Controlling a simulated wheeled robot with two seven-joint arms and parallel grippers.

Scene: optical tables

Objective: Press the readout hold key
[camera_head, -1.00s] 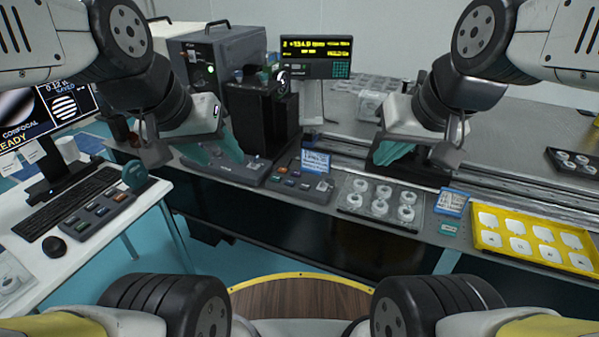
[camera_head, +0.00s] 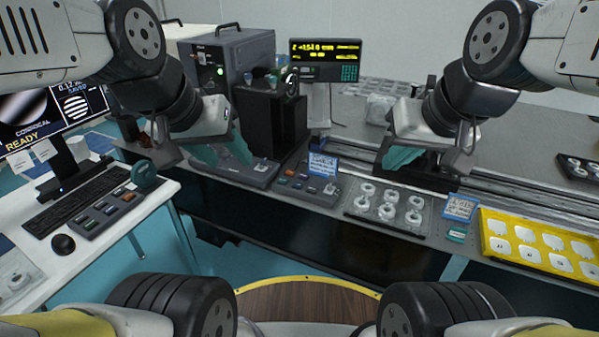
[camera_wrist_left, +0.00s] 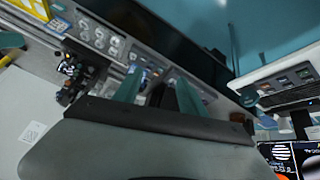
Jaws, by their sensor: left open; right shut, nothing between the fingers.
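The readout (camera_head: 325,60), a dark display with yellow digits and a green keypad at its right, stands at the back of the optical table. A dark key box (camera_head: 306,187) with small coloured keys lies at the table's front edge, a blue-and-white label card (camera_head: 322,165) behind it. I cannot read which key is the hold key. My left gripper (camera_head: 222,155) is open and empty, left of the key box, over a grey control panel (camera_head: 235,170). Its teal fingers show apart in the left wrist view (camera_wrist_left: 160,88). My right gripper (camera_head: 398,160) is shut and empty, right of the key box.
A tray of ring-shaped parts (camera_head: 388,205) and a yellow tray (camera_head: 540,243) lie right of the key box. A black instrument (camera_head: 272,120) stands behind it. Another key box (camera_head: 108,212) sits on the white desk at left, with keyboard and monitor.

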